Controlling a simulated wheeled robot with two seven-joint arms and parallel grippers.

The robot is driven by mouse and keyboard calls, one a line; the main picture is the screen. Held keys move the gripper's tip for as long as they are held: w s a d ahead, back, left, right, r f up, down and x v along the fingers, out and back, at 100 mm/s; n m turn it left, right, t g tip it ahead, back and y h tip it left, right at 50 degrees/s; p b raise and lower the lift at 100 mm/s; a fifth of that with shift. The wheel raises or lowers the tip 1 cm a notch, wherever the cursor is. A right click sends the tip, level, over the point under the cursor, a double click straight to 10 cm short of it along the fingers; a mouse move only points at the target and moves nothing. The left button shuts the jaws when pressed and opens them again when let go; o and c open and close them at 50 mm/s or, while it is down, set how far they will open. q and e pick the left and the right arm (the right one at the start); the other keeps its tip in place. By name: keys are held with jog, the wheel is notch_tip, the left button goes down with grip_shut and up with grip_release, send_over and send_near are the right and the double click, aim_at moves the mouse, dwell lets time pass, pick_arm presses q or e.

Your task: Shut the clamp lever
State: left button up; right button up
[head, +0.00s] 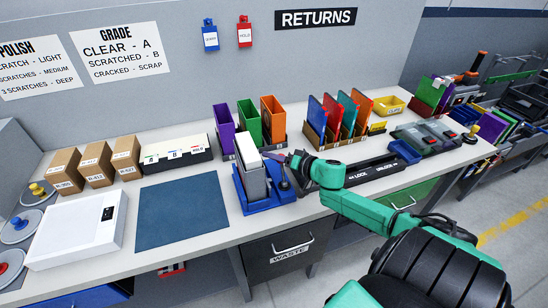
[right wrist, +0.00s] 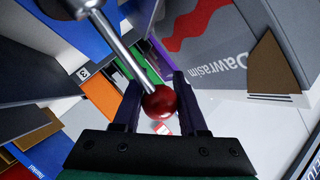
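A blue clamp fixture (head: 262,207) stands on the bench in the head view, with a pale upright block (head: 250,172) in it. In the right wrist view, the clamp lever is a shiny metal rod (right wrist: 122,45) ending in a red ball knob (right wrist: 160,102). The knob sits between the two dark fingers of my right gripper (right wrist: 158,98), with a gap showing on each side; it is open. In the head view my right gripper (head: 291,163) is at the right side of the fixture and hides most of the lever. My left gripper is not in view.
A black strip marked LOCK and UNLOCK (head: 371,172) lies right of the fixture. Coloured bins (head: 247,123) and upright folders (head: 339,113) stand behind. A blue mat (head: 183,212) lies clear at the left. A white box (head: 78,235) and brown cartons (head: 95,164) are further left.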

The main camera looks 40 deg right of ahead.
grip_shut()
